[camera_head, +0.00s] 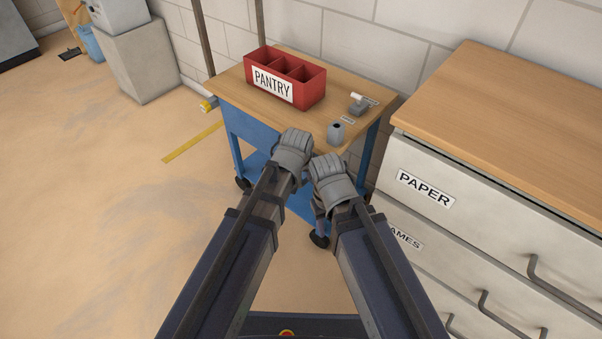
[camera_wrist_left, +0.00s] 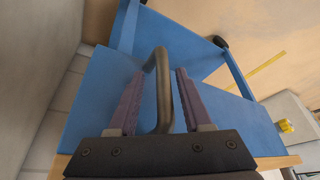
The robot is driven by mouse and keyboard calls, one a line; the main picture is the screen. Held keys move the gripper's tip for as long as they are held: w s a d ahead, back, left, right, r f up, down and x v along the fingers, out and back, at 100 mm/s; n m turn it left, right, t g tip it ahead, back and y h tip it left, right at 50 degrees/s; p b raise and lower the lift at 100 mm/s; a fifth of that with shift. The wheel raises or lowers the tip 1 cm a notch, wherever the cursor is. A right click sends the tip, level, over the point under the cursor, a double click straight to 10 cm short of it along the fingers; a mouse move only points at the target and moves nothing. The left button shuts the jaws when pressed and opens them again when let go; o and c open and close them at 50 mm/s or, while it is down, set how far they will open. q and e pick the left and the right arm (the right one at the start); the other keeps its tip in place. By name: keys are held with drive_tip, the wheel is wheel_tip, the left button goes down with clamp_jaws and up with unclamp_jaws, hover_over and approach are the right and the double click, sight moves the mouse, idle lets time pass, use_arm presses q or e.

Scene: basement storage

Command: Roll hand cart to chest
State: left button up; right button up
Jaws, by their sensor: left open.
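The hand cart has a wooden top (camera_head: 232,92), a blue frame and dark wheels, and stands against the wall. My left gripper (camera_head: 292,152) is at the cart's near edge, its fingers hidden in the head view. In the left wrist view its two purple fingers (camera_wrist_left: 157,80) are apart, with the dark handle bar (camera_wrist_left: 161,62) between them and the blue cart panel (camera_wrist_left: 95,95) behind. My right gripper (camera_head: 329,178) is beside it at the same edge; its fingertips are hidden. The chest (camera_head: 520,90) stands close on the right, with a wooden top and labelled pale drawers.
On the cart top are a red divided PANTRY box (camera_head: 284,80), a grey cup-like item (camera_head: 336,132) and a small grey device (camera_head: 359,103). A yellow floor strip (camera_head: 192,143) lies left of the cart. A grey block (camera_head: 145,58) stands at the wall.

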use_arm(q)
drive_tip(key=p+v, duration=0.6)
drive_tip(key=v, duration=0.1)
drive_tip(key=shift+r, duration=0.2)
use_arm(e)
wheel_tip(320, 180, up, 7)
use_arm(q)
drive_tip(key=shift+s+f, duration=0.1)
use_arm(e)
drive_tip(key=shift+f, duration=0.15)
